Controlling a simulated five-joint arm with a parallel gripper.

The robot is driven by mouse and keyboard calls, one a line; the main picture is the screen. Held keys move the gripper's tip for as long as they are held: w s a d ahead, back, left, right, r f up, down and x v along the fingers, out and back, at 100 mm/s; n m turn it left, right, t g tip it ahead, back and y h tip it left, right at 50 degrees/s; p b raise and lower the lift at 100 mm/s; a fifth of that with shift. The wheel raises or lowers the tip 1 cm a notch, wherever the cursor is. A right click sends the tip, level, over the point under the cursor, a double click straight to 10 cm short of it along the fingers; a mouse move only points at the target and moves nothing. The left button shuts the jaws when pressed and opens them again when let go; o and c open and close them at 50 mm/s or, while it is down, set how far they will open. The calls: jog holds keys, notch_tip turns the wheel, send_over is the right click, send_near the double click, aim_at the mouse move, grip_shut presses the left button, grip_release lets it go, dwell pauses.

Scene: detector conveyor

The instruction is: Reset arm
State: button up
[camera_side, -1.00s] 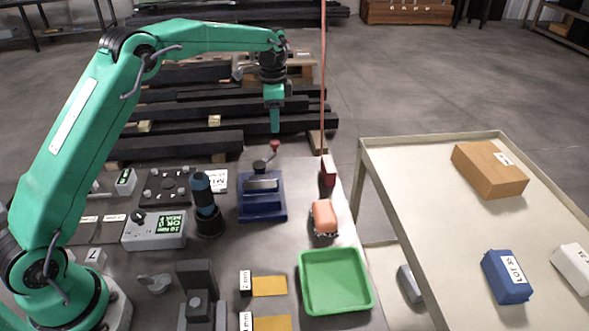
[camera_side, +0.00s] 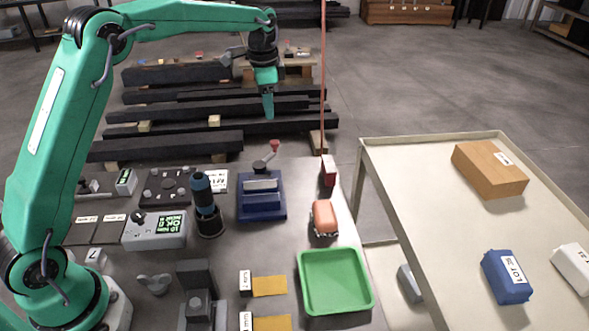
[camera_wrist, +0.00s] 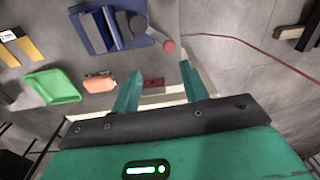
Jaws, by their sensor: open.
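My gripper (camera_side: 267,106) hangs in the air above and behind the far edge of the grey work table, pointing down. In the wrist view my gripper (camera_wrist: 160,82) shows two green fingers spread apart with nothing between them. Below it on the table stands a blue fixture (camera_side: 262,207) with a red-knobbed lever (camera_side: 272,150). The fixture also shows in the wrist view (camera_wrist: 88,32). My gripper touches none of these things.
A thin red cable (camera_side: 323,80) hangs near my gripper. A cream side table (camera_side: 420,190) carries several boxes. Dark beams lie behind.

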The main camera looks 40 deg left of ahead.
jog(key=s+d+r+n+t, duration=0.1)
jog(key=s+r+n, duration=0.1)
jog(key=s+r, duration=0.5)
jog(key=s+d+r+n+t, duration=0.1)
jog(key=s+r+n+t, duration=0.15)
jog(key=s, duration=0.75)
jog(key=s+f+n, duration=0.2)
jog(key=s, duration=0.6)
jog(key=s+f+n+t, duration=0.1)
jog(key=s+f, duration=0.1)
jog(key=s, duration=0.7)
jog(key=shift+s+d+n, duration=0.15)
jog(key=shift+d+n, duration=0.2)
